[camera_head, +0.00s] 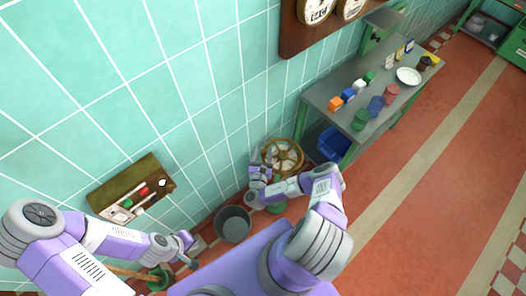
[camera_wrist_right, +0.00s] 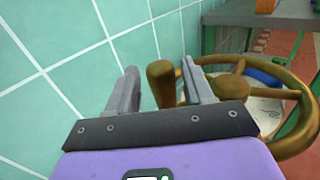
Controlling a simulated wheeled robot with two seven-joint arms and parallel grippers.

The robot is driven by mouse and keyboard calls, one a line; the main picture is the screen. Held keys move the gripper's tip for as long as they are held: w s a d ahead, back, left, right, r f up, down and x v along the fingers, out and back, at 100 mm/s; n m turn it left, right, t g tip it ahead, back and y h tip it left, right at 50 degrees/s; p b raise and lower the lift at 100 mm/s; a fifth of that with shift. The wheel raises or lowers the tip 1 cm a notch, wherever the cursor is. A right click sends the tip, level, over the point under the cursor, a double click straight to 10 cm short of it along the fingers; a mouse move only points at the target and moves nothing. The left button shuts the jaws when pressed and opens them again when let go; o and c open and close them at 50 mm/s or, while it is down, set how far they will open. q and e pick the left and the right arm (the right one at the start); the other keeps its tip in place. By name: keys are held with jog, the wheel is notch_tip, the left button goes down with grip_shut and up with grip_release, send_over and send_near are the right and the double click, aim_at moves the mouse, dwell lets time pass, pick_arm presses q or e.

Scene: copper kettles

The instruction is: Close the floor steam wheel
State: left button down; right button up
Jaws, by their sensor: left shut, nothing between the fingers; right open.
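The brass steam wheel (camera_head: 285,156) stands low by the tiled wall, beside the workbench. In the right wrist view its rim (camera_wrist_right: 271,77) and spokes fill the right side, and its upright handle knob (camera_wrist_right: 160,80) shows between the fingers. My right gripper (camera_head: 261,157) is at the wheel's left edge, open. In the right wrist view its fingers (camera_wrist_right: 158,66) stand either side of the knob, with gaps visible; contact cannot be seen. My left gripper (camera_head: 189,243) is shut and empty, low by the wall at the left, well away from the wheel.
A grey bucket (camera_head: 233,225) stands on the floor between my grippers. A blue bin (camera_head: 333,144) sits under the workbench (camera_head: 345,82), right of the wheel. The red floor (camera_head: 420,190) at right is open.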

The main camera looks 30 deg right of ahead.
jog(key=v, duration=0.6)
jog(key=shift+s+a, duration=0.25)
jog(key=shift+a, duration=0.05)
jog(key=shift+c, duration=0.3)
